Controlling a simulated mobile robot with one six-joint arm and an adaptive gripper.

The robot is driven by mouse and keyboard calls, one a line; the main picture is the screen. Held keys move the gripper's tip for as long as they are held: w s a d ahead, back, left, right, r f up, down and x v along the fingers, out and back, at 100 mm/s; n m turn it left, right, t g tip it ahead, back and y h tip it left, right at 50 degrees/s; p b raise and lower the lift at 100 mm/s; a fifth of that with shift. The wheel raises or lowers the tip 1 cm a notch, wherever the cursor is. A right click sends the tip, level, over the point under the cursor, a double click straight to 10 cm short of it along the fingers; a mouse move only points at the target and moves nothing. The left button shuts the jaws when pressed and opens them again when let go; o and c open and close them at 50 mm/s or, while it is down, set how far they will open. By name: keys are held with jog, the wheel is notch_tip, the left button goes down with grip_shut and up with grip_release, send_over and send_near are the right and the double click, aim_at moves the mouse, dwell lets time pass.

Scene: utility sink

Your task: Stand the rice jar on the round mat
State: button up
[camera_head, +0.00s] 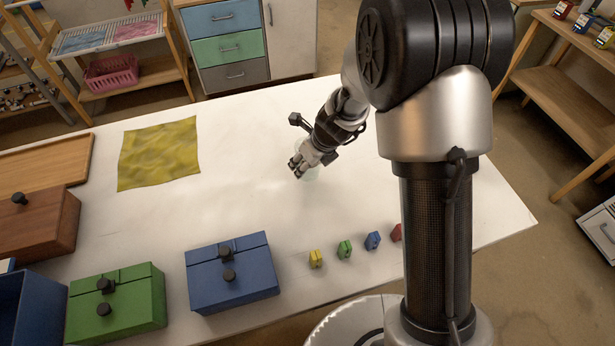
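My gripper (298,170) points down over the middle of the white table, right of the yellow cloth. A faint, pale greenish, see-through round thing (311,174) shows at and behind its fingertips. It is mostly covered by the gripper, and I cannot tell whether it is a jar, or whether the fingers touch or hold it. The finger gap is too small to read as open or shut. I cannot make out rice in a jar or a round mat in this view; my arm hides part of the table's right side.
The white table (250,130) is clear around the gripper. A yellow cloth (158,153) lies left. Blue (232,275), green (117,303) and brown (38,225) lidded boxes line the front left. Several small coloured pieces (345,249) stand near the front edge.

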aim_at(308, 171)
notch_tip(308, 171, down, 4)
jog(key=b, duration=0.3)
jog(key=shift+f, duration=0.25)
jog(key=shift+r, duration=0.1)
jog(key=o, duration=1.3)
jog(key=p+v, duration=0.6)
jog(key=v, duration=0.6)
jog(key=shift+r, duration=0.1)
